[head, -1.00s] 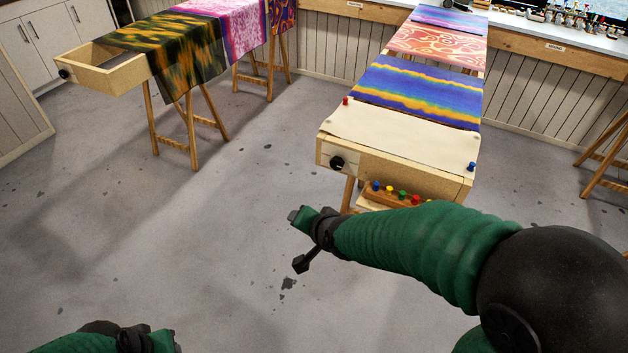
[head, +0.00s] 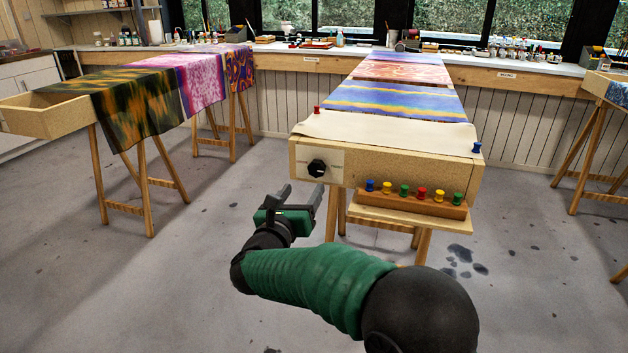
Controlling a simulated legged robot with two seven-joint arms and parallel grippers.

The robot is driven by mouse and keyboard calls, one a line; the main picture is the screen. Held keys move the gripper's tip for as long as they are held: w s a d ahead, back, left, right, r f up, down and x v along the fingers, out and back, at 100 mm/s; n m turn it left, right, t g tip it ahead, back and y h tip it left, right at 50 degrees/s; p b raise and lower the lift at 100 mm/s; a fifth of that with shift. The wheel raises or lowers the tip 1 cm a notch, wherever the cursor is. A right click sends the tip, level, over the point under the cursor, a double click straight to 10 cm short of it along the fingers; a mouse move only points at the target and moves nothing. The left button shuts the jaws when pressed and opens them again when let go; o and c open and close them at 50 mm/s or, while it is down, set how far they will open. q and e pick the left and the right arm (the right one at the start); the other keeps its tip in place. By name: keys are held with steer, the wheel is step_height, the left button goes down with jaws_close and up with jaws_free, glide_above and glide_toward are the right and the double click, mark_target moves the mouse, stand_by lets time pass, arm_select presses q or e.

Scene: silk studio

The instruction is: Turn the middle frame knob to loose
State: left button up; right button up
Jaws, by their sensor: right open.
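The middle frame (head: 385,165) is a long wooden frame on trestle legs, with plain cream cloth at its near end and dyed silks farther back. Its black knob (head: 317,168) sits on a pale plate at the left of the near end face. Any setting marks on the plate are too small to read. My right gripper (head: 290,193) is below and a little left of the knob, fingers pointing up and away. It is open, empty and apart from the knob. My left gripper is out of view.
A wooden rack of several coloured pegs (head: 416,196) sits on a shelf below the frame's end. Red (head: 317,110) and blue (head: 477,148) pins stand on its corners. Another silk-draped frame (head: 45,116) stands at left. Floor between them is clear.

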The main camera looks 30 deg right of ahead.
mark_target(315, 171)
steer(key=b+x, duration=0.1)
steer(key=x, duration=0.8)
steer(key=shift+w+d+f+b, duration=0.2)
steer(key=shift+d+b, duration=0.1)
steer(key=shift+b, duration=0.1)
steer(key=shift+w+d+r, duration=0.1)
steer(key=shift+w+d, duration=0.1)
steer(key=shift+d, duration=0.05)
steer(key=c, duration=1.4)
steer(key=shift+o, duration=0.2)
